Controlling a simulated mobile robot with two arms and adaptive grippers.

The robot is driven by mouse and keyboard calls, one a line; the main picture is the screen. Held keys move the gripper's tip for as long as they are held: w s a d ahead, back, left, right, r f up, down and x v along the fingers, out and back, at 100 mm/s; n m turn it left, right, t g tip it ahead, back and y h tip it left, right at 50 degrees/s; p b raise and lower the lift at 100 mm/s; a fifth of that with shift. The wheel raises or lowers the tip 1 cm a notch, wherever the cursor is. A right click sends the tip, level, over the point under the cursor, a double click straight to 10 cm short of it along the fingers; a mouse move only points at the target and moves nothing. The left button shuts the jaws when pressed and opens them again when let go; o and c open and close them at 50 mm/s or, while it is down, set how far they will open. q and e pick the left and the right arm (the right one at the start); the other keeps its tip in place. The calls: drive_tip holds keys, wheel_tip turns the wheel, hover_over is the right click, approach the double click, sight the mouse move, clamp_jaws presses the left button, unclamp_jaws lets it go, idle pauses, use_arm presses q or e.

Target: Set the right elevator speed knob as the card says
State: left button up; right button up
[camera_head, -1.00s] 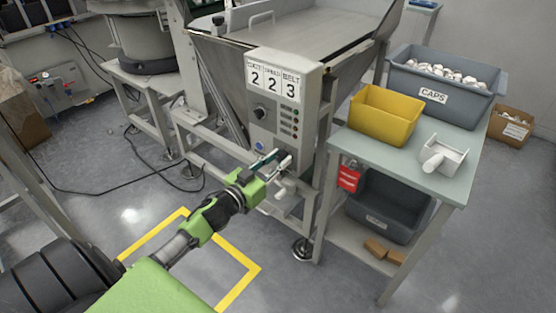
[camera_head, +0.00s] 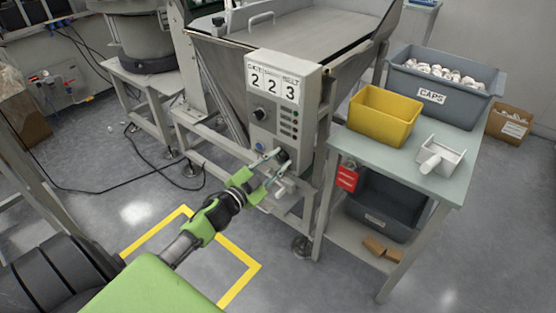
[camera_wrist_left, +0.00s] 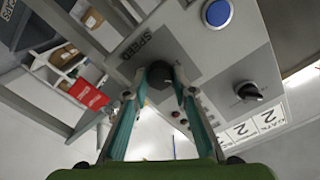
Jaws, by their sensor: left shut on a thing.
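The control panel (camera_head: 271,120) on the hopper front carries a card (camera_head: 273,83) with the digits 2, 2, 3; the middle column appears to be speed. The lower black knob (camera_head: 284,155) sits at the panel's lower right. In the left wrist view this knob (camera_wrist_left: 160,75) is beside the printed word SPEED. My left gripper (camera_head: 276,165) is at it, its two teal fingers on either side, shut on the knob. The knob's pointer and scale are hidden. A second black knob (camera_head: 260,113) sits higher on the panel. My right gripper is not in view.
A blue button (camera_head: 260,146) sits close left of the held knob. Small indicators (camera_head: 295,125) line the panel's right side. A table with a yellow bin (camera_head: 383,116), a grey caps bin (camera_head: 440,90) and a white scoop (camera_head: 441,157) stands right. A red tag (camera_head: 347,178) hangs there.

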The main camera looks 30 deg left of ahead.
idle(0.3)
use_arm(q)
drive_tip(key=o, duration=1.1)
drive_tip(key=shift+s, duration=0.15)
drive_tip(key=s, duration=1.1)
drive_tip(key=shift+s+a, duration=0.35)
drive_tip(key=shift+a, duration=0.1)
